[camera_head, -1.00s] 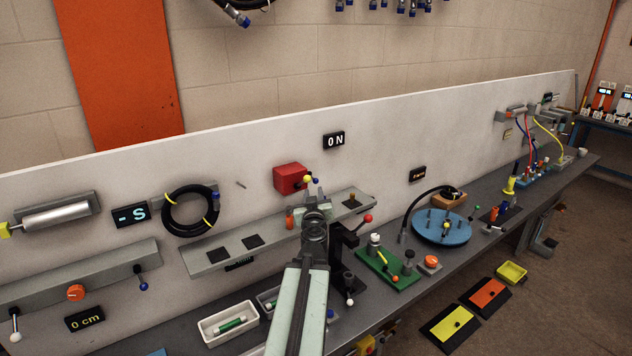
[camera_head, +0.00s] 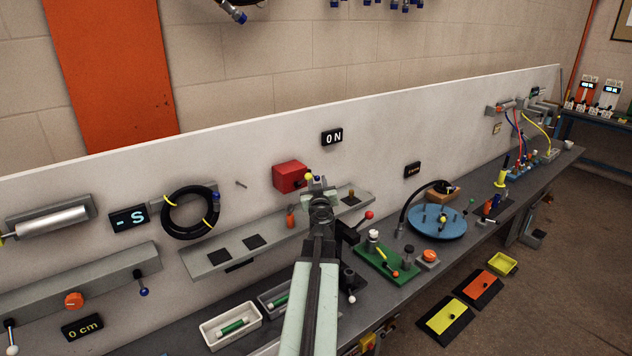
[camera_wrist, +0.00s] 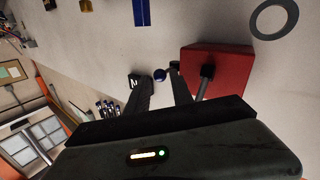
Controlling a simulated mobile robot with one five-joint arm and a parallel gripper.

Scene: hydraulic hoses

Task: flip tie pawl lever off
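Which is the pawl lever's knob I cannot tell for sure. In the wrist view, the red box (camera_wrist: 222,68) has a dark lever (camera_wrist: 207,71) on its face. Contact cannot be told. The right finger lies left of the dark lever.
A grey shelf (camera_head: 212,263) runs along the panel below the box. A coiled black hose (camera_head: 190,212) hangs at the left. A green board (camera_head: 387,264) and a blue turntable (camera_head: 437,223) stand on the bench at the right.

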